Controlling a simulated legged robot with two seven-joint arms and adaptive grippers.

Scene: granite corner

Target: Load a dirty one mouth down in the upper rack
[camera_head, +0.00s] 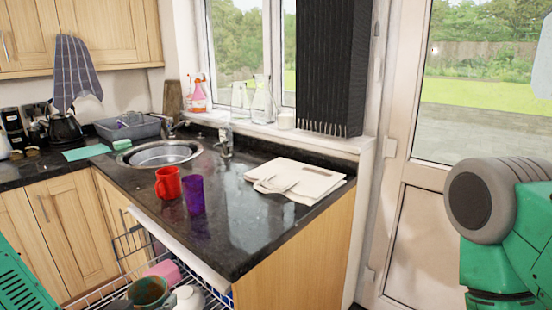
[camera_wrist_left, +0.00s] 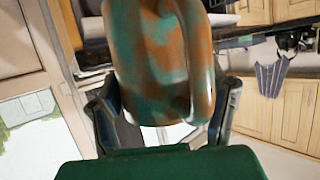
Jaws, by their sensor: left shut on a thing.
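A dirty teal mug with brown stains (camera_wrist_left: 150,55) is held in my left gripper (camera_wrist_left: 163,108), whose dark fingers close on both sides of it in the left wrist view. Its handle is on the right there. In the head view the mug (camera_head: 149,291) shows at the bottom edge, its opening seemingly facing up, over the wire dishwasher rack (camera_head: 112,292). The fingers are mostly out of the head view. A pink item (camera_head: 163,271) and a white rounded item (camera_head: 189,297) are at the rack. The right gripper is out of view.
A red mug (camera_head: 168,183) and a purple cup (camera_head: 194,194) stand on the dark counter (camera_head: 235,225) above the rack. The counter's front edge overhangs near the rack.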

